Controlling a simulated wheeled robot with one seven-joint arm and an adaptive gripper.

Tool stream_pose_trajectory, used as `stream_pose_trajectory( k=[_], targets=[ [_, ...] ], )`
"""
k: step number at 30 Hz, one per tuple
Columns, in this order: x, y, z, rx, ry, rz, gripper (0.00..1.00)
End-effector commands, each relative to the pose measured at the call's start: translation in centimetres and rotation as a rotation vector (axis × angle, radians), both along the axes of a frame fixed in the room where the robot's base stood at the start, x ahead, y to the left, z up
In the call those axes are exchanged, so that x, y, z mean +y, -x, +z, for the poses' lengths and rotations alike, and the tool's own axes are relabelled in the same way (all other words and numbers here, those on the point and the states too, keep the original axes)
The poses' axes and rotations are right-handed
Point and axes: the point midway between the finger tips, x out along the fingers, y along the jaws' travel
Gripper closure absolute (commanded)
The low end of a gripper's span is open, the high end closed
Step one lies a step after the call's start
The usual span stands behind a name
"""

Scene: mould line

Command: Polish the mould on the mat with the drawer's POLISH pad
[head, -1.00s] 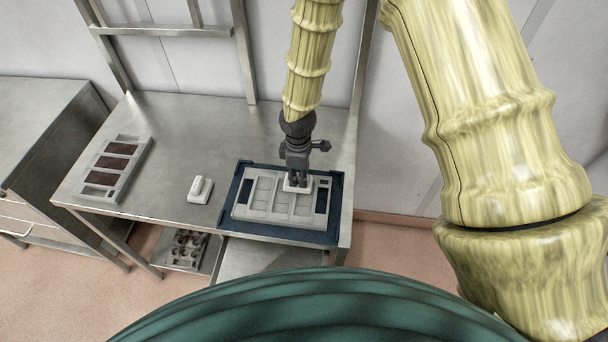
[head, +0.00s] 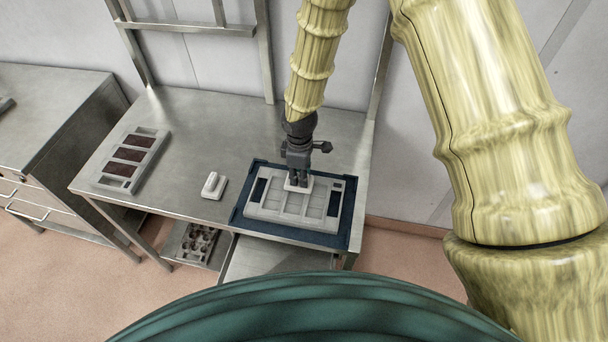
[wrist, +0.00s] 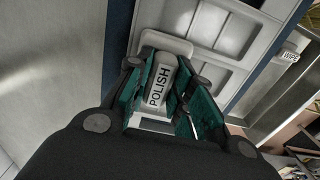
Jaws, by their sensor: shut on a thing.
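The grey mould (head: 290,207) lies flat on the dark blue mat (head: 243,229) at the right end of the steel bench. My gripper (head: 298,180) points down over the upper middle of the mould. In the wrist view my gripper (wrist: 165,100) is shut on the white handle of the pad marked POLISH (wrist: 159,86). The pad's pale base sits at the mould's surface; I cannot tell whether it presses on it.
A second white pad (head: 214,185) stands on the bench left of the mat. A tray with brown panels (head: 130,160) lies further left. An open drawer (head: 265,262) is below the bench front.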

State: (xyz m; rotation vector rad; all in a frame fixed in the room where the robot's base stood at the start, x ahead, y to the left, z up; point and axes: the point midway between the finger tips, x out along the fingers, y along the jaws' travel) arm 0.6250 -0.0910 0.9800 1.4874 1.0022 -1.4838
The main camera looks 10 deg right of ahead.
Motion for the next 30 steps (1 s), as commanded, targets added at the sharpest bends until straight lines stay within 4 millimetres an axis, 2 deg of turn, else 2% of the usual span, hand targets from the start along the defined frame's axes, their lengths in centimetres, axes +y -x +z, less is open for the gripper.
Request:
stream_pose_trajectory(
  k=[18,30],
  targets=[
    [2.6,-0.9,0.0,0.000,-0.002,0.000,0.96],
    [3.6,-1.4,0.1,0.000,0.000,0.000,0.96]
  ],
)
